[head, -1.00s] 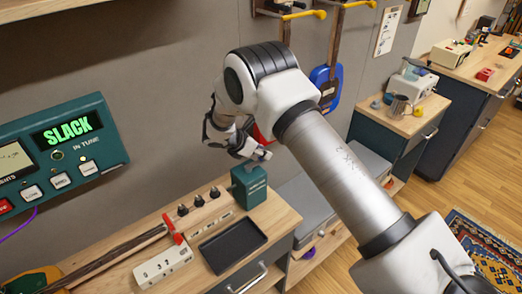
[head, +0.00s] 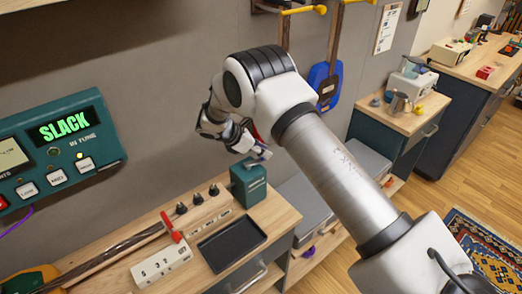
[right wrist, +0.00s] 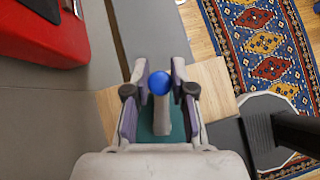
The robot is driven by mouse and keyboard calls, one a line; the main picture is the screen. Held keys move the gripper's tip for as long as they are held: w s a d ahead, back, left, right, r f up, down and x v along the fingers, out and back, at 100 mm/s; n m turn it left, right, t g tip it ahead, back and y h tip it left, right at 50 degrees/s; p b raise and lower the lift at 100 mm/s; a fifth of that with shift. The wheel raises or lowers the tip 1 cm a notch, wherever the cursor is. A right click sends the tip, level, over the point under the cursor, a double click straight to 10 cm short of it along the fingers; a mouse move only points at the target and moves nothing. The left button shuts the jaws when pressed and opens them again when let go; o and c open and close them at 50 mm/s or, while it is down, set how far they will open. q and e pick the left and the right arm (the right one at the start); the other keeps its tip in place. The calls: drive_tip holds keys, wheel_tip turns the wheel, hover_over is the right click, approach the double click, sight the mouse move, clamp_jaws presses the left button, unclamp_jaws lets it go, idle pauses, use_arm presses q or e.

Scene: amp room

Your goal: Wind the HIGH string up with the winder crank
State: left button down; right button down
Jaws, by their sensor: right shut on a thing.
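The green winder box (head: 249,186) stands at the back right of the wooden bench. My right gripper (head: 258,155) is just above it, shut on the winder crank. In the right wrist view, the crank's blue knob (right wrist: 159,83) sits between the two fingers of this gripper (right wrist: 160,88), with the grey crank arm below it and the green box (right wrist: 160,133) underneath. The teal tuner (head: 60,146) on the left reads "SLACK" in green. My left gripper is not in view.
A black tray (head: 231,243), a white numbered block (head: 161,263), a red lever (head: 170,226) and several black pegs (head: 197,199) sit on the bench. A patterned rug (head: 490,250) lies on the floor at right.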

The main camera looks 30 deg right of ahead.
drive_tip(key=m+g, duration=0.1)
drive_tip(key=s+m+g+b, duration=0.1)
drive_tip(key=m, duration=0.1)
drive_tip(key=s+m+g+y+b, duration=0.1)
drive_tip(key=shift+a+f, duration=0.35)
drive_tip(key=shift+a, duration=0.05)
drive_tip(key=shift+s+a+r+m+g+y+b, duration=0.1)
drive_tip(key=shift+s+a+m+g+y+b, duration=0.15)
drive_tip(key=shift+m+g+y, duration=0.45)
drive_tip(key=shift+s+a+m+g+y+b, duration=0.2)
drive_tip(key=shift+m+g, duration=0.1)
drive_tip(key=shift+m, duration=0.65)
drive_tip(key=shift+s+a+r+m+g+y+b, duration=0.1)
drive_tip(key=shift+s+a+m+g+y+b, duration=0.25)
drive_tip(key=shift+m, duration=0.5)
drive_tip(key=shift+w+d, duration=0.1)
drive_tip(key=c, duration=1)
unclamp_jaws()
drive_tip(key=shift+o, duration=0.2)
drive_tip(key=shift+w+d, duration=0.1)
wheel_tip(320, 180, up, 10)
